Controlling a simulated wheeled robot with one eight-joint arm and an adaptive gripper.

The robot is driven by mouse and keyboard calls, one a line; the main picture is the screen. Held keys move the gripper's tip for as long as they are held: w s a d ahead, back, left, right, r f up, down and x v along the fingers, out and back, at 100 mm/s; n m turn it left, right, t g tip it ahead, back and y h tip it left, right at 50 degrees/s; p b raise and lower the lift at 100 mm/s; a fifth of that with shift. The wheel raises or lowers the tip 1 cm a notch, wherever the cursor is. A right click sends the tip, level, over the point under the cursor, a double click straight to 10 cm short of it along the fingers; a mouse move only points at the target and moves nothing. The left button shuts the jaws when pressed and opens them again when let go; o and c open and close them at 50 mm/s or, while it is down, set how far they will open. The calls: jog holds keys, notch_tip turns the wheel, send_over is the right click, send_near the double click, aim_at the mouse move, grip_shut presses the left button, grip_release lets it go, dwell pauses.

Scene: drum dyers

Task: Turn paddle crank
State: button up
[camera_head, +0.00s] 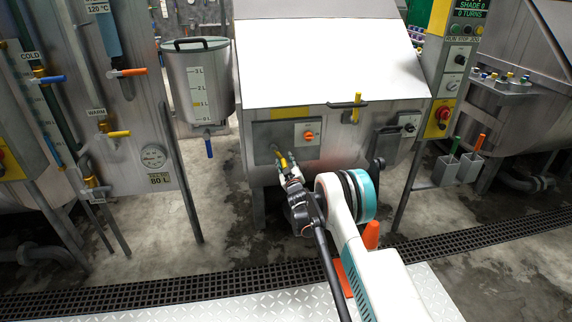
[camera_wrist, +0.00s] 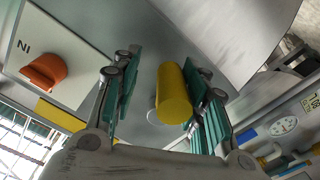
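The yellow crank grip (camera_head: 284,160) is at the lower left of the drum machine's grey front panel. In the wrist view, the yellow grip (camera_wrist: 173,94) is a cylinder with its rounded end toward the camera. My gripper (camera_head: 289,174) is at the panel, right at this grip. In the wrist view, my gripper (camera_wrist: 160,82) is open, with the grip between its green-padded fingers. The grip is closer to the right finger; I cannot tell whether they touch. A clear gap shows on the left side. The crank's arm and pivot are mostly hidden.
An orange knob (camera_head: 308,135) is on the panel, right of the crank; the wrist view shows an orange knob (camera_wrist: 45,71) near the left finger. A yellow lid handle (camera_head: 356,107) is above. A measuring tank (camera_head: 198,85) stands left.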

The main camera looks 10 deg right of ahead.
jog(key=shift+s+a, duration=0.1)
jog(key=s, duration=1.1)
jog(key=shift+s+d, duration=0.25)
jog(key=shift+s, duration=0.1)
